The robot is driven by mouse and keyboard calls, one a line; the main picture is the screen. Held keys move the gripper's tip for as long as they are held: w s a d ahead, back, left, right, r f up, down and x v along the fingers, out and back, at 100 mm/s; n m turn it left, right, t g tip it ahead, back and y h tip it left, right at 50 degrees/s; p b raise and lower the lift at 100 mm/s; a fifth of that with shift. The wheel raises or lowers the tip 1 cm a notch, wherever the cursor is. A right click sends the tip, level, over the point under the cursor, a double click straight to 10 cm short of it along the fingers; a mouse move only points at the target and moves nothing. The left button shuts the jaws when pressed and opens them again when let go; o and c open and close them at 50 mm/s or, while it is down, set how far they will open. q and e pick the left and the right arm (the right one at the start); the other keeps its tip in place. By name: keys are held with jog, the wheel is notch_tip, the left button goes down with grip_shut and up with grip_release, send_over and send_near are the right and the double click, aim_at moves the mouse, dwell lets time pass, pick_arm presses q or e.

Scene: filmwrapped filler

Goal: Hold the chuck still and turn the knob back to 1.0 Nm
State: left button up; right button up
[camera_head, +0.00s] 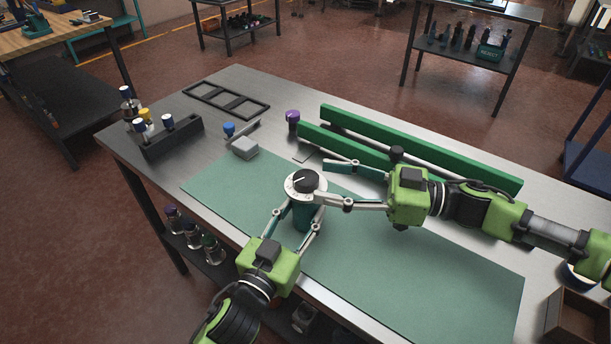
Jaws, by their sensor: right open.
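My right gripper (321,181) comes from the right at knob height. It is open, its lower finger close to the dial's right edge and its upper finger behind and right of the knob.
Two green rails (420,150) lie behind my right gripper. A dark rack (170,138) with several capped bottles, a grey block (245,148), a purple-topped item (293,118) and a black frame (227,100) stand further left. A brown box (578,318) sits at lower right. The mat's right part is clear.

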aim_at(319, 179)
jog(key=x, duration=0.5)
jog(key=shift+a, duration=0.15)
jog(key=c, duration=1.1)
